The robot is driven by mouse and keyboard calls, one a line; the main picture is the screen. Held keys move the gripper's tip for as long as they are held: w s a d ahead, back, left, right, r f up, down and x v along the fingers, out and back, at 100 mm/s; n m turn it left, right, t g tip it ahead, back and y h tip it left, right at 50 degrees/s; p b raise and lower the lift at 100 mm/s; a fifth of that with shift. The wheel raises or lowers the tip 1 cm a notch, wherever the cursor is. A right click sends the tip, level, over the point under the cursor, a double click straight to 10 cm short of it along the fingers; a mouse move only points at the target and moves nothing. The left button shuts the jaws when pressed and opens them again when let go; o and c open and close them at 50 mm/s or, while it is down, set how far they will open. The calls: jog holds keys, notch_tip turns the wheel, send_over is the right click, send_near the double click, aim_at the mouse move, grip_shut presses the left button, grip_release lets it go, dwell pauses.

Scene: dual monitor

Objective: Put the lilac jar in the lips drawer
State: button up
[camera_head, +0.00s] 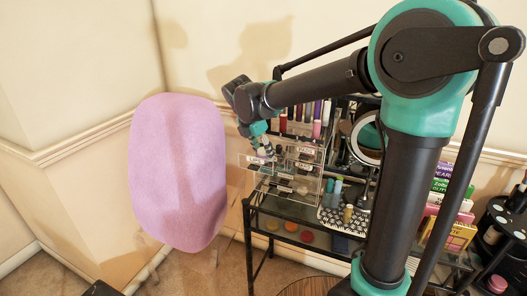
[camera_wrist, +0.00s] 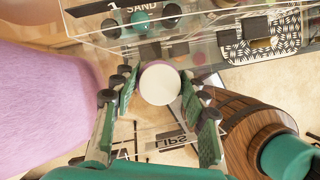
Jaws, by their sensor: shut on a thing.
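The lilac jar (camera_wrist: 160,82) shows in the wrist view as a round white top with a thin lilac edge. My gripper (camera_wrist: 160,90) is shut on it, with one finger on each side. The lips drawer has a clear front with a "LIPS" label (camera_wrist: 170,143), seen below the jar and partly hidden by my fingers. In the head view my gripper (camera_head: 262,146) is small, at the left side of the clear organizer, over a drawer (camera_head: 258,162) that sticks out. I cannot tell whether the jar is inside the drawer's walls or above them.
A pink chair back (camera_head: 178,172) stands left of the organizer, close to my gripper. The clear organizer (camera_head: 308,172) stands on a black-framed glass table (camera_head: 262,207), with a patterned tray (camera_head: 342,222) and a round mirror (camera_head: 368,138) to the right. A "SAND" drawer (camera_wrist: 140,22) holds several round items.

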jog(key=o, duration=1.1)
jog(key=shift+f, duration=0.1)
jog(key=shift+o, duration=0.2)
jog(key=v, duration=1.2)
jog(key=shift+d, duration=0.1)
